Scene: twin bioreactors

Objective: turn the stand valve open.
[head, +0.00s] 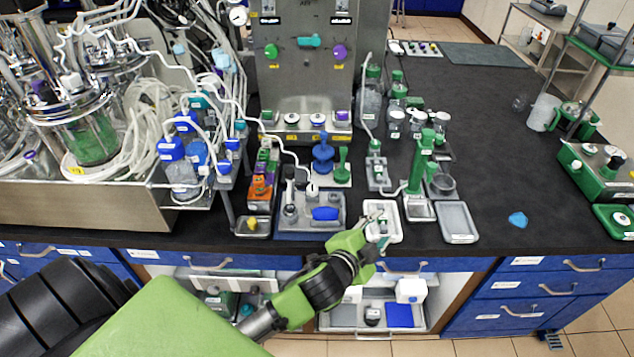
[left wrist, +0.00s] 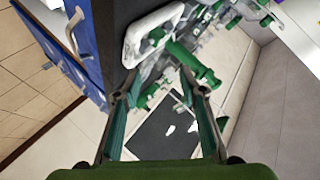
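My left gripper (head: 377,230) reaches over the bench's front edge at a small white tray (head: 396,234) holding small green and grey parts. In the left wrist view its two fingers (left wrist: 158,82) are spread, with nothing clearly gripped between them. A green cylinder-shaped part (left wrist: 190,60) and the white tray (left wrist: 133,52) lie just beyond the fingertips. A green upright stand (head: 421,165) rises from a base tray just right of the gripper in the head view. I cannot tell for sure which part is the stand valve. My right gripper is not in view.
A blue-grey device (head: 310,228) with a blue knob stands left of the gripper. A grey tray (head: 458,222) lies to the right. Bottles and small green-topped items crowd behind.

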